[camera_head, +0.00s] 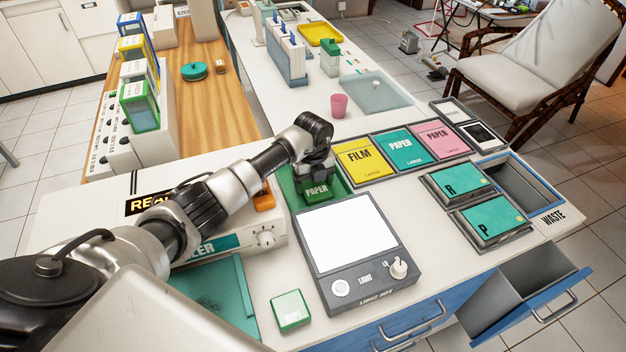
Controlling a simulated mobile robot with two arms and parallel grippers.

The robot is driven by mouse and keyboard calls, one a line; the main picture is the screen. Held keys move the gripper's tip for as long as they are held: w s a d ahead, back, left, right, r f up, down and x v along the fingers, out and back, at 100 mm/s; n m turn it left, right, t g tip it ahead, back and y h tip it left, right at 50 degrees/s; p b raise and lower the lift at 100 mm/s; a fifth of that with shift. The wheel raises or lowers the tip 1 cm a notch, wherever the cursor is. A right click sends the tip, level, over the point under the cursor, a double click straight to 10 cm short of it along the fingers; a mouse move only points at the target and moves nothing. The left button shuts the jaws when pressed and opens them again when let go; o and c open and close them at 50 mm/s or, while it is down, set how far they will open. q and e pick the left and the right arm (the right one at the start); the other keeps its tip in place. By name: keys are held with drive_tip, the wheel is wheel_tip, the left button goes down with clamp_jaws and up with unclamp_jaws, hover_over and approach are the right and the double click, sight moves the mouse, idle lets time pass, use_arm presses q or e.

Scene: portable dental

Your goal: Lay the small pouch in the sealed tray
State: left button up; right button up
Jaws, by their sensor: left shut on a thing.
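My left gripper (317,172) reaches in from the left, pointing down over a dark green tray (340,188) behind the light box. It is shut on a small green piece marked PAPER (316,191), which looks like the small pouch. The piece is over or inside the green tray; I cannot tell whether it touches the bottom. The fingertips are largely hidden by the wrist. No label reading "sealed" can be made out on the tray. My right gripper is not in view.
The light box (347,240) stands just in front of the tray, the sealer machine (110,215) to the left. Trays with FILM (363,160) and PAPER (405,148) packs line the right. An open drawer (520,285) juts out at right.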

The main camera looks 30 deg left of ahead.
use_arm(q)
drive_tip(key=shift+f, duration=0.2)
drive_tip(key=o, duration=0.9)
drive_tip(key=shift+o, duration=0.2)
drive_tip(key=shift+r, duration=0.1)
drive_tip(key=shift+r, duration=0.15)
wheel_tip(320, 180, up, 12)
drive_tip(key=b, duration=0.2)
